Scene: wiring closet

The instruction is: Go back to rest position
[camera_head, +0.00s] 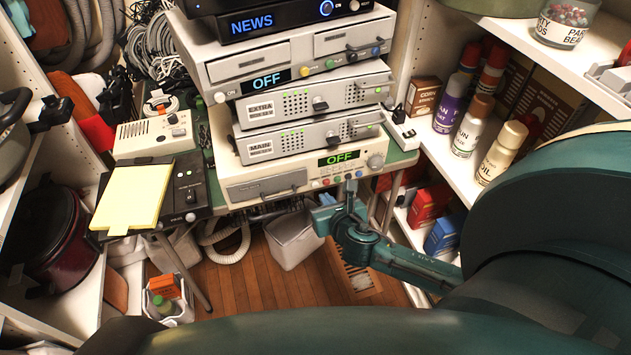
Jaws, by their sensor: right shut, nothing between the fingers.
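My right gripper (350,190) is in the middle of the view, at the end of my teal right arm, which comes in from the right. Its fingers are shut with nothing between them. The fingertips point up at the front of the lowest device (262,186) in the stack, just below its row of small coloured buttons. I cannot tell whether they touch it. That device's green display reads OFF. My left gripper does not show.
The stack of devices stands on a green table (405,158). A yellow notepad (133,198) lies at its left. Shelves with spray cans (471,125) stand at right, and a dark red pot (60,235) at left. A white bin (292,241) stands on the wooden floor.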

